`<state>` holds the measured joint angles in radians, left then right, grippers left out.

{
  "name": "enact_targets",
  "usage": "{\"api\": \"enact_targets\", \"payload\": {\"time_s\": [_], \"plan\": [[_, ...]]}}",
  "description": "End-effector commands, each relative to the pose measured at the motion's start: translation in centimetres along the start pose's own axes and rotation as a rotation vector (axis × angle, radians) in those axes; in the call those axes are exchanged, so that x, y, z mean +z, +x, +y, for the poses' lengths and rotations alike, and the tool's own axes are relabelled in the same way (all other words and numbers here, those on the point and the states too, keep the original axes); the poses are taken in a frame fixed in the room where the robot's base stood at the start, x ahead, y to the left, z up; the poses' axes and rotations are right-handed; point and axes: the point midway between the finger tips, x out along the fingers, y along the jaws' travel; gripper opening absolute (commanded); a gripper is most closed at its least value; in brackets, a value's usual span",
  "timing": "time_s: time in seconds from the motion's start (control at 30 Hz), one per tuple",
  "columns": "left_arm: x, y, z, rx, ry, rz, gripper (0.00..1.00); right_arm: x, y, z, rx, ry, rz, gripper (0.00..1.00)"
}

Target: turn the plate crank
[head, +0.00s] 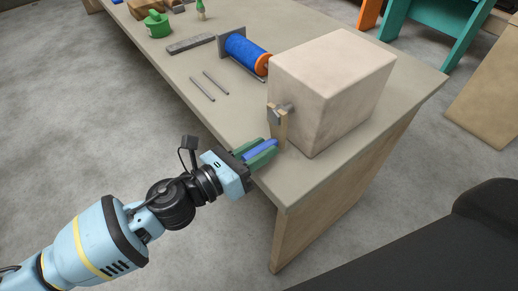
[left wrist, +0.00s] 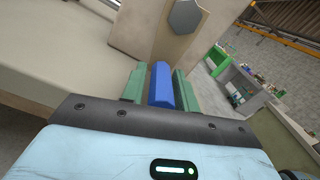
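The crank is a flat wooden arm (head: 278,125) with a grey hex bolt (head: 282,112) at its top, on the side of a pale box. It hangs roughly downward. Its blue handle (head: 262,150) sticks out from the lower end toward my left gripper (head: 259,154). In the left wrist view the blue handle (left wrist: 161,85) lies between the two green fingers (left wrist: 160,88), which look closed against its sides. The arm (left wrist: 180,45) and bolt (left wrist: 185,17) rise just beyond. My right gripper is not in view.
The pale box (head: 330,85) stands near the corner of the table (head: 230,105). Behind it lie a blue spool (head: 246,54) with an orange end, two grey rods (head: 202,88), a grey bar (head: 190,44) and a green container (head: 157,25).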

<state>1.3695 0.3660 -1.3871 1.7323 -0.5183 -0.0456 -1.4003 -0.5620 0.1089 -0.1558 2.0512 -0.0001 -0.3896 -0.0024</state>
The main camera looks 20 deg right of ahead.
Motion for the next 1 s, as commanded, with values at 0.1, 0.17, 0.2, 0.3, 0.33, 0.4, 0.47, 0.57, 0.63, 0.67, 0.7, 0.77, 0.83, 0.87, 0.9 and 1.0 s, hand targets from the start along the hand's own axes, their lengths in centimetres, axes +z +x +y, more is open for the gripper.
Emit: {"api": "enact_targets", "payload": {"time_s": [0.1,0.17,0.2,0.3,0.33,0.4,0.47,0.57,0.63,0.67,0.7,0.77,0.83,0.87,0.9,1.0], "plan": [[0.0,0.0,0.0,0.0,0.0,0.0,0.44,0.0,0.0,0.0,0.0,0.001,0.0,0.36],[0.0,0.0,0.0,0.0,-0.001,0.0,0.44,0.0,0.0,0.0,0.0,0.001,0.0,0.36],[0.0,0.0,0.0,-0.001,-0.001,0.0,0.44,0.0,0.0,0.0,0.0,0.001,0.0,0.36],[0.0,0.0,0.0,-0.001,-0.001,0.001,0.44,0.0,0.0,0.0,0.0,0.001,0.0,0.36],[0.0,0.0,0.0,-0.001,-0.001,0.001,0.44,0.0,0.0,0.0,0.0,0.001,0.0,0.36],[0.0,-0.2,0.0,0.0,-0.001,0.001,0.44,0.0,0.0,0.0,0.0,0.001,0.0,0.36],[0.0,-0.7,0.1,0.001,-0.001,0.001,0.44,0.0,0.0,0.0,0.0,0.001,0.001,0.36],[-0.1,-1.9,0.1,0.002,0.0,0.001,0.44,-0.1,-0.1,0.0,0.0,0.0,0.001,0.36],[-0.1,-3.1,0.1,0.003,-0.001,0.002,0.44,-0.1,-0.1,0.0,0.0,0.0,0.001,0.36],[-0.1,-3.6,0.1,0.002,-0.002,0.002,0.44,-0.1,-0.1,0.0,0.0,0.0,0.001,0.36],[-0.1,-4.2,0.1,0.003,-0.002,0.002,0.44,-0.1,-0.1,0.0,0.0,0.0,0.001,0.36],[-0.1,-5.2,0.1,0.002,-0.002,0.002,0.44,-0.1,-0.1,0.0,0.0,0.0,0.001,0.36],[-0.1,-6.1,0.1,0.001,-0.002,0.001,0.44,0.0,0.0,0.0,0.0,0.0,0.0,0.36],[-0.1,-6.5,0.1,0.001,-0.002,0.001,0.44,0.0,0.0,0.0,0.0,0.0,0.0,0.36],[-0.1,-6.8,0.1,0.001,-0.001,0.001,0.44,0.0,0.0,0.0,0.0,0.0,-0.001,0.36],[0.0,-7.5,0.0,0.0,-0.001,0.001,0.44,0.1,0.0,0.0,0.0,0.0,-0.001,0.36]]}}
